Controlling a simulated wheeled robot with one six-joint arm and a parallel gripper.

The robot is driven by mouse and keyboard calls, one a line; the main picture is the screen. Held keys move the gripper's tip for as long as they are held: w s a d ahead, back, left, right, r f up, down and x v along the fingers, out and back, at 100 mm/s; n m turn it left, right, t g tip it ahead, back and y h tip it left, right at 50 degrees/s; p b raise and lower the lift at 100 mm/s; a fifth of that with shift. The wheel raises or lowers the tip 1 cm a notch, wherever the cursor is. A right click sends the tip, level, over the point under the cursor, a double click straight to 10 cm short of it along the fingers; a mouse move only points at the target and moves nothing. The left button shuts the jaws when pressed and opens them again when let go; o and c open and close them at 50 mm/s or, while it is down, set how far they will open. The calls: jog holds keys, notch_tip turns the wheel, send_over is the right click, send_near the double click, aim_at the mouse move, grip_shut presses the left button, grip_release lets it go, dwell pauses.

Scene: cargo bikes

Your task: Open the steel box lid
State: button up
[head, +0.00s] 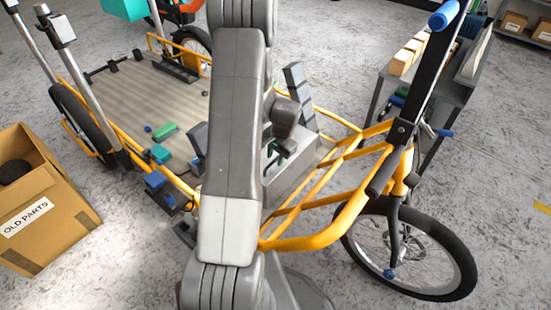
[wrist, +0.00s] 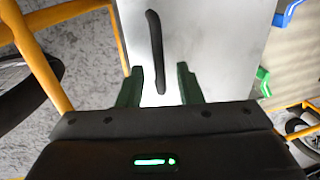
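The steel box (head: 293,183) stands on the yellow-framed cargo bike, partly hidden behind my arm in the head view. Its flat grey lid (wrist: 215,45) fills the upper middle of the wrist view. A black bar handle (wrist: 155,50) runs along the lid. My gripper (wrist: 159,80) is open, its two dark green fingers apart. The near end of the handle shows in the gap between the fingertips, with space on both sides. I cannot tell how far above the lid the fingertips are. In the head view my gripper (head: 280,158) is over the box.
Yellow frame rails (head: 325,235) surround the box, with the front wheel (head: 412,248) at right. The wooden deck (head: 160,95) holds small green and blue parts. A cardboard box (head: 45,205) stands at left, a grey workbench (head: 440,85) at right.

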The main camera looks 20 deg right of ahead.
jog(key=shift+f, duration=0.1)
jog(key=shift+c, duration=0.2)
grip_shut()
jog(key=shift+a, duration=0.1)
